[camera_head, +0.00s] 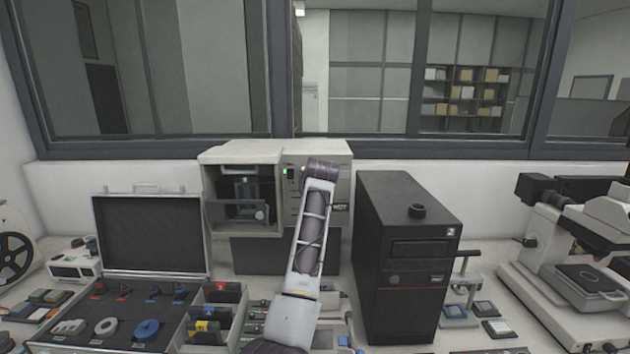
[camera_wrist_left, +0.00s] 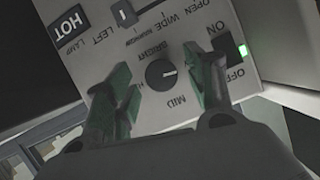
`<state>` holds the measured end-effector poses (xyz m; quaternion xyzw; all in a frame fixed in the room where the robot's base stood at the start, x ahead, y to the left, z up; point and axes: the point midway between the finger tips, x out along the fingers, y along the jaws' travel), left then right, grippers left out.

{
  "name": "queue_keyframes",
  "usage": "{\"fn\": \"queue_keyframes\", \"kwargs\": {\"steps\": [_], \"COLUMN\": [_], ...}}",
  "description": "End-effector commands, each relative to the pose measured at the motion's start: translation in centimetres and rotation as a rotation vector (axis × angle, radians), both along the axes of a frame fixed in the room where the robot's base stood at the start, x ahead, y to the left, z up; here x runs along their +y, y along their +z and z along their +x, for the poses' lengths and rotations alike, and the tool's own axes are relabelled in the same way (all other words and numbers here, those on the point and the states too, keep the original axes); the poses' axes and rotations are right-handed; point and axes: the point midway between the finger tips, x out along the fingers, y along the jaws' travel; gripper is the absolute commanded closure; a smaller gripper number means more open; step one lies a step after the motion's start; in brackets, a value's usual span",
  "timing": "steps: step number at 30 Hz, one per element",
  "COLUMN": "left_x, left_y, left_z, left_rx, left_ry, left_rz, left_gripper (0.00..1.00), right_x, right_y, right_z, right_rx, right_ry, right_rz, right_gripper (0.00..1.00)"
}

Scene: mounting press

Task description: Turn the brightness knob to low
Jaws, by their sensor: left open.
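The brightness knob (camera_wrist_left: 160,74) is a small round dark knob on the pale panel in the left wrist view. A faint light mark shows on its face; its exact setting is hard to read. Around it, upside down, are the labels BRIGHT (camera_wrist_left: 133,54) and MID (camera_wrist_left: 172,105). No LOW label is readable. My left gripper (camera_wrist_left: 157,68) is open, with one greenish finger on each side of the knob. I cannot tell whether they touch it. In the head view my arm covers the knob and the gripper before the white machine (camera_head: 240,157). My right gripper is not in view.
Beside the knob are a lamp slider (camera_wrist_left: 125,13) and an ON/OFF switch with a green light (camera_wrist_left: 243,50). A black tower (camera_head: 405,250) stands right of my arm. An open case (camera_head: 150,235) lies left, and a microscope (camera_head: 580,240) stands far right.

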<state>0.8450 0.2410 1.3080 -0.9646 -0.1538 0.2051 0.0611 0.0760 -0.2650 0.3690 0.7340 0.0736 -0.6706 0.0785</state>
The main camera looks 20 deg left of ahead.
Motion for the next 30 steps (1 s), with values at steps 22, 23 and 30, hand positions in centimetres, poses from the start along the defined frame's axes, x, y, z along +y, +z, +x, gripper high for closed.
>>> {"fn": "queue_keyframes", "kwargs": {"steps": [22, 23, 30], "left_x": [-2.0, -2.1, -2.3], "left_y": [2.2, 2.3, 2.5], "left_z": [-5.4, -5.5, -6.3], "left_rx": [0.002, 0.001, 0.003], "left_ry": [-0.001, -0.001, 0.0], "left_rz": [0.0, 0.0, -0.001], "left_gripper": [0.45, 0.45, 0.45], "right_x": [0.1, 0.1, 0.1], "right_y": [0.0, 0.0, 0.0], "right_z": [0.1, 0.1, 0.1], "right_rx": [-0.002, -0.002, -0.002], "right_ry": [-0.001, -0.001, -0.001], "right_rz": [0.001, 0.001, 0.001], "right_gripper": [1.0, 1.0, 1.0]}}
